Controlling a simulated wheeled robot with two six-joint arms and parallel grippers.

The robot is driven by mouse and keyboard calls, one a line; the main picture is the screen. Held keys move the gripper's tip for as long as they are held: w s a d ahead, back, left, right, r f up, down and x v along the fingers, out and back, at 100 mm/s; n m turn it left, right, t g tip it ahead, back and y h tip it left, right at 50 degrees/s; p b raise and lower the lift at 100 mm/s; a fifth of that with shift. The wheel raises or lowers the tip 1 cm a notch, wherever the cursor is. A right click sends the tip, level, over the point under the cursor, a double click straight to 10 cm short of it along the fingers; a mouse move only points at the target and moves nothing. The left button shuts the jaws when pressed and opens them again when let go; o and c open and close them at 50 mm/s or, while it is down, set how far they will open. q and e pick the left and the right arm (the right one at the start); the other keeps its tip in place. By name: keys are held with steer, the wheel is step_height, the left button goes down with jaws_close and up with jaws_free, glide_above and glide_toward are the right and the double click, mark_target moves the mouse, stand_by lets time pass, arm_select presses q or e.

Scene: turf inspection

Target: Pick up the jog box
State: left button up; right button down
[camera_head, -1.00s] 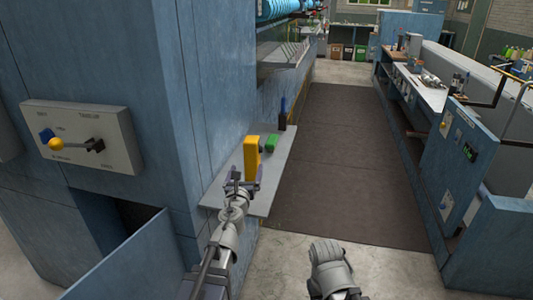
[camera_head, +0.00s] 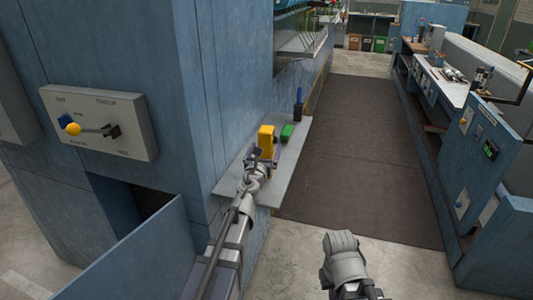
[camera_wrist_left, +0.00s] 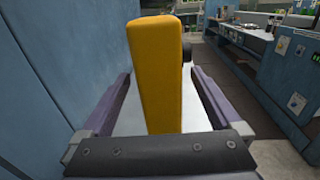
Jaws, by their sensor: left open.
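The jog box, a yellow upright block (camera_head: 266,141), stands on a grey shelf (camera_head: 225,185) fixed to the blue machine's side. In the left wrist view the yellow box (camera_wrist_left: 156,70) rises between the two fingers, with a dark knob on its right side. My left gripper (camera_head: 257,158) is open at the box in the head view. In the wrist view its fingers (camera_wrist_left: 158,100) lie one on each side of the box, with visible gaps. The box's lower end is hidden behind the gripper's bar. My right arm (camera_head: 344,262) shows at the bottom; its fingers cannot be made out.
A green object (camera_head: 287,132) and a dark bottle-like item with a blue top (camera_head: 298,104) stand on the shelf just beyond the box. The blue machine wall (camera_head: 225,90) rises close on the left. A dark mat (camera_head: 360,150) covers the clear aisle to the right.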

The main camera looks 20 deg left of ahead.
arm_select(q)
steer(key=shift+w+a, duration=0.1)
steer(key=shift+w, duration=1.15)
steer(key=shift+s, duration=0.1)
steer(key=shift+c, duration=0.4)
jaws_close()
